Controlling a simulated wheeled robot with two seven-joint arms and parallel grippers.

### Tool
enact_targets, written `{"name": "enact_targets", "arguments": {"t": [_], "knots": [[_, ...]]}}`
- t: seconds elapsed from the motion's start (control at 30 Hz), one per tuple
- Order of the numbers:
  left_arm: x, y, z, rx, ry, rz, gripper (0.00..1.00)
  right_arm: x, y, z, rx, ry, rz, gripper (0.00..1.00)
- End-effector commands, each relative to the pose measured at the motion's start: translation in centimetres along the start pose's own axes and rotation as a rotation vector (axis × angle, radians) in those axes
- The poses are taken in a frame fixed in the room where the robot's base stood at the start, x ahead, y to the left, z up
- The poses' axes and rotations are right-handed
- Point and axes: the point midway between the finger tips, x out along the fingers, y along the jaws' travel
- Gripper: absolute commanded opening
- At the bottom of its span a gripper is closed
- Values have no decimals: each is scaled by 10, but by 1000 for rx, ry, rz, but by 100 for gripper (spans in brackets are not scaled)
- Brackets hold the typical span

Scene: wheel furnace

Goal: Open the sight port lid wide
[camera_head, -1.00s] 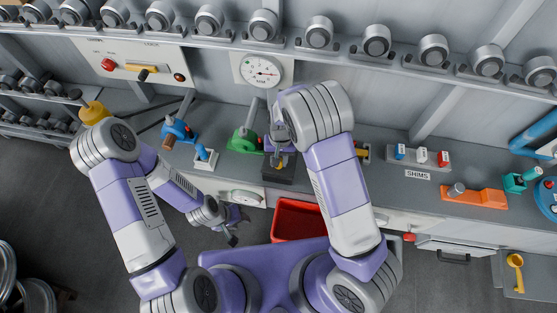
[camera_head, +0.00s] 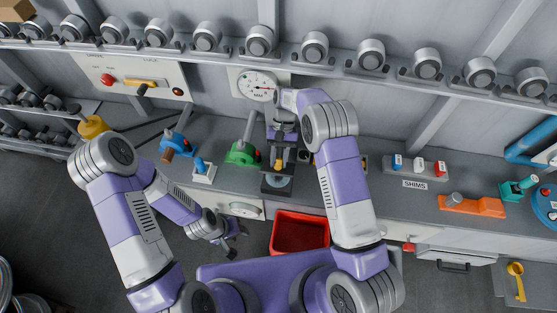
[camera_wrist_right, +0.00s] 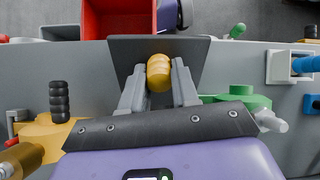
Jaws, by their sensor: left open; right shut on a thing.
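The sight port (camera_head: 278,184) is a dark block on the bench with a pale round window, below my right gripper in the head view. Its lid is a dark plate with a yellow knob; in the right wrist view the lid (camera_wrist_right: 125,50) lies beyond the fingers. My right gripper (camera_wrist_right: 158,78) is shut on the yellow knob (camera_wrist_right: 158,66), one finger on each side. The lid appears raised off the window, but its exact angle is hard to tell. My left gripper (camera_head: 232,243) is open and empty, low in front of the bench, apart from the port.
A green-based lever (camera_head: 243,153) stands just left of the port, with a blue lever (camera_head: 178,143) further left. A red bin (camera_head: 300,233) sits in front of the bench. A dial gauge (camera_head: 257,85) is on the wall behind. SHIMS blocks (camera_head: 418,168) stand to the right.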

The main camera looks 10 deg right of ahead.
Motion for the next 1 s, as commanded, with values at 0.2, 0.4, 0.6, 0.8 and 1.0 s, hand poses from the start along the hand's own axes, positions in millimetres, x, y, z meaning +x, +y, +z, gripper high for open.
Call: {"name": "enact_targets", "arguments": {"t": [0.2, 0.4, 0.6, 0.8, 1.0], "knots": [[0, 0, 0, 0, 0, 0, 43, -1, 0, 0, 0, -2, 0, 0], [0, 0, 0, 0, 0, 0, 43, -1, 0, 0, 0, -2, 0, 37], [0, 0, 0, 0, 0, 0, 43, 0, 0, 0, 0, -2, 0, 55], [0, 0, 0, 0, 0, 0, 43, 0, 0, 0, 0, -2, 0, 55], [0, 0, 0, 0, 0, 0, 43, 0, 0, 1, 0, 2, 1, 55]]}}
